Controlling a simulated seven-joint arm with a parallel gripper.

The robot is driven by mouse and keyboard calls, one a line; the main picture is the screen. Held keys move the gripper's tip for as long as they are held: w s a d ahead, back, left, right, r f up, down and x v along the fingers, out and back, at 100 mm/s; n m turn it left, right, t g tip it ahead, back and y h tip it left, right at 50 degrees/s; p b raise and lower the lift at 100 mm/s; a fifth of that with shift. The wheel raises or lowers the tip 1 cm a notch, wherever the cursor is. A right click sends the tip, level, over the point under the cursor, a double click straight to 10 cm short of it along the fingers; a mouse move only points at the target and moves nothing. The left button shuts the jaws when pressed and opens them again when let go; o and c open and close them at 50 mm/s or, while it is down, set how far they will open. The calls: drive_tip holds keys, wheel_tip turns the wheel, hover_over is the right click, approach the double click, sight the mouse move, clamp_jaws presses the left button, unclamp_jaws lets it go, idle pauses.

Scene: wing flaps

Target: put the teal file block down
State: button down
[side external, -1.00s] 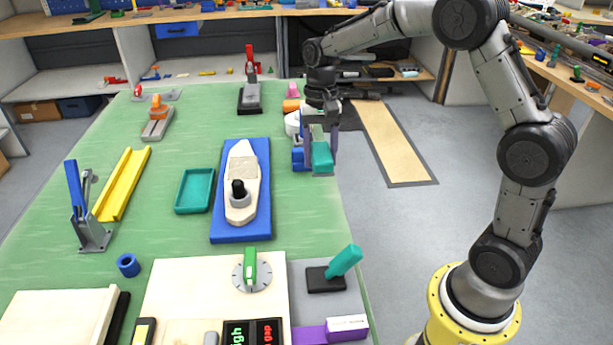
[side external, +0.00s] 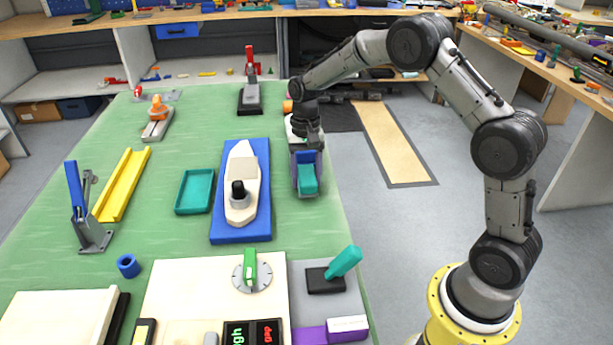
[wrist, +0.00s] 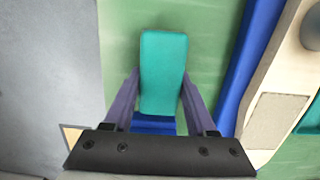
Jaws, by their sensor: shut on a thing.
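The teal file block (side external: 308,187) is at the right edge of the green table, to the right of the boat on its blue board. In the wrist view the block (wrist: 163,65) points away from my gripper (wrist: 158,103), whose purple fingers are shut on its near part. In the side view my gripper (side external: 307,170) is above and around the block. A blue piece (wrist: 153,124) shows between the fingers, by the block's near end. I cannot tell whether the block touches the table.
The pale boat (side external: 240,170) on its blue board (side external: 258,220) stands just left. A teal tray (side external: 194,191) and yellow channel (side external: 123,184) lie farther left. A teal-handled lever (side external: 344,261) stands nearer the camera. Green surface (side external: 310,228) is clear in front of the block.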

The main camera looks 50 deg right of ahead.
drive_tip(key=shift+f, duration=0.3)
